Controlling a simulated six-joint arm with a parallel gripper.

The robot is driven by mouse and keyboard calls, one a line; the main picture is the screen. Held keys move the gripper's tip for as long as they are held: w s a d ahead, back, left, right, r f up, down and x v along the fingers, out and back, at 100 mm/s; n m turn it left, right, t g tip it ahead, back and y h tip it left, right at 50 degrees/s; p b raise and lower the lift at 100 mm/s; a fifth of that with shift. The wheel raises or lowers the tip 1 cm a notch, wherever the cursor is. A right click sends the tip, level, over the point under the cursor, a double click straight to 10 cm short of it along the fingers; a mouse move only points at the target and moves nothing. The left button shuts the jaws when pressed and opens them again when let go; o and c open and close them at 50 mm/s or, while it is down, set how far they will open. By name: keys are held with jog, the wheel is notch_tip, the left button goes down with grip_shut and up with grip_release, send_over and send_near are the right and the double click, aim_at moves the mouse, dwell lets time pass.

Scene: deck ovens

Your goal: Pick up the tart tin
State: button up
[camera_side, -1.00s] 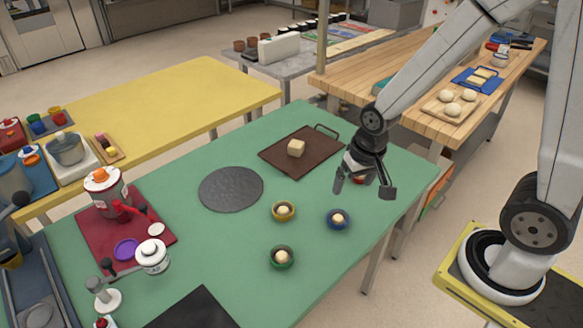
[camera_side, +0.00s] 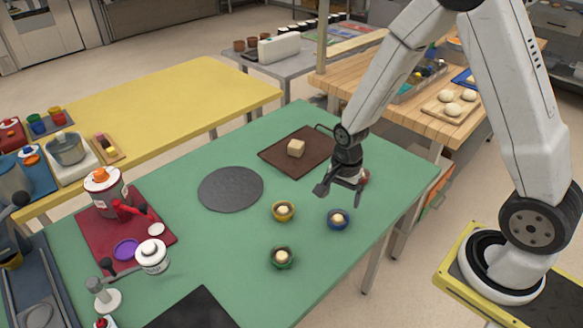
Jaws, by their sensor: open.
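Small round tart tins with pale filling stand on the green table (camera_side: 232,258): a yellow one (camera_side: 275,214), a blue one (camera_side: 330,223) and a green one (camera_side: 274,262). Something red (camera_side: 365,176), perhaps another tin, is partly hidden behind my gripper. My gripper (camera_side: 339,192) points down, open and empty, with its fingers apart above the table, behind the blue tin in the picture. It touches none of the three tins that I see clearly.
A dark round slate (camera_side: 231,189) lies left of the tins. A red mat (camera_side: 92,228) with jars and a purple ring (camera_side: 126,250) is at the left.

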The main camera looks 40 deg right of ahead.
aim_at(337, 222)
jog(key=shift+f, duration=1.3)
jog(key=shift+f, duration=0.1)
jog(key=shift+f, duration=2.5)
jog(key=c, duration=1.1)
jog(key=shift+r, duration=0.15)
jog(key=shift+r, duration=4.9)
